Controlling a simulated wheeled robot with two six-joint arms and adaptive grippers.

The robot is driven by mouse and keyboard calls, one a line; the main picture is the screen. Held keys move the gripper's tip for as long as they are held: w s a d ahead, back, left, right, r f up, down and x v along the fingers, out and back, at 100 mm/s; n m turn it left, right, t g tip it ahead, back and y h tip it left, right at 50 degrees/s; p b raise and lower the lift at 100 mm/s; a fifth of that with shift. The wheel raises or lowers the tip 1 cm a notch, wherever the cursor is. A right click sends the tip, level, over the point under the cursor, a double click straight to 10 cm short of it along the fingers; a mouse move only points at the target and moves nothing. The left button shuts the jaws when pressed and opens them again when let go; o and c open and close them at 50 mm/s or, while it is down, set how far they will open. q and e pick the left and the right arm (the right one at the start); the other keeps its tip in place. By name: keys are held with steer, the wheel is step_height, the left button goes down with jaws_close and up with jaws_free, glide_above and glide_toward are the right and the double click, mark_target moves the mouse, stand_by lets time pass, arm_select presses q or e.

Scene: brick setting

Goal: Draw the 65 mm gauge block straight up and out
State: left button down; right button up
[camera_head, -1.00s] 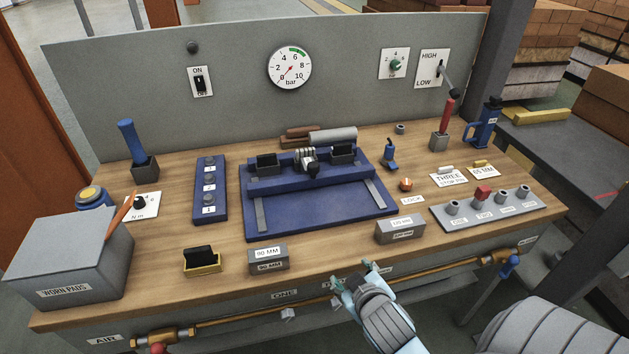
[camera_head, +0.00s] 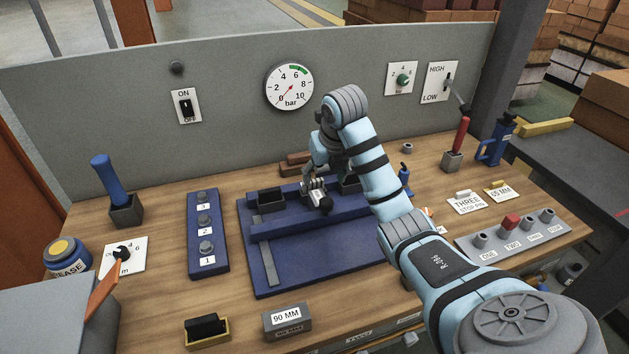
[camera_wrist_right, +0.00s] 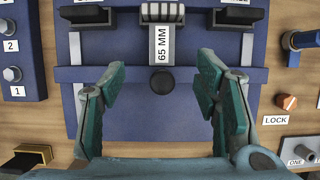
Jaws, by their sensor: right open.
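The gauge block labelled 65 MM (camera_wrist_right: 162,45) sits in the middle of the blue fixture (camera_wrist_right: 140,125), with a ribbed light piece behind it and a round black knob (camera_wrist_right: 161,80) at its near end. It also shows in the head view (camera_head: 317,196), partly hidden by my right gripper. My right gripper (camera_wrist_right: 160,72) is open and empty, its two fingers apart on either side of the block's line in the wrist view. In the head view the right gripper (camera_head: 312,176) is over the fixture's back part. Whether it touches the block cannot be told. My left gripper is out of view.
A 90 MM block (camera_head: 287,321) and a black-and-yellow holder (camera_head: 207,330) stand near the front edge. A row of numbered knobs (camera_head: 207,230) is left of the fixture. A stop pin rack (camera_head: 510,235) is at right. A grey panel closes the back.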

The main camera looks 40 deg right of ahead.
mark_target(318, 200)
steer(key=f, duration=0.1)
steer(key=s+f+b, duration=0.1)
steer(key=f, duration=0.1)
steer(key=shift+d+b, duration=0.2)
steer(key=shift+b, duration=0.1)
steer(key=x, duration=0.2)
steer(key=shift+f, duration=0.3)
steer(key=x, duration=0.2)
steer(key=w+x, duration=0.1)
steer(key=x, duration=0.2)
steer(key=b+x, duration=0.1)
steer(key=x, duration=0.1)
steer(key=shift+w, duration=0.3)
steer(key=shift+w+d+f, duration=0.1)
steer(key=shift+f, duration=0.2)
steer(key=shift+c, duration=0.4)
jaws_close()
steer(key=c, duration=0.8)
jaws_free()
jaws_close()
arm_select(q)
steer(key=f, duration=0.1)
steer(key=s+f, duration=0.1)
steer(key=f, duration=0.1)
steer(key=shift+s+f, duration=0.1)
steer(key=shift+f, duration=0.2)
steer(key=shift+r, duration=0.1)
arm_select(e)
steer(key=shift+r, duration=0.1)
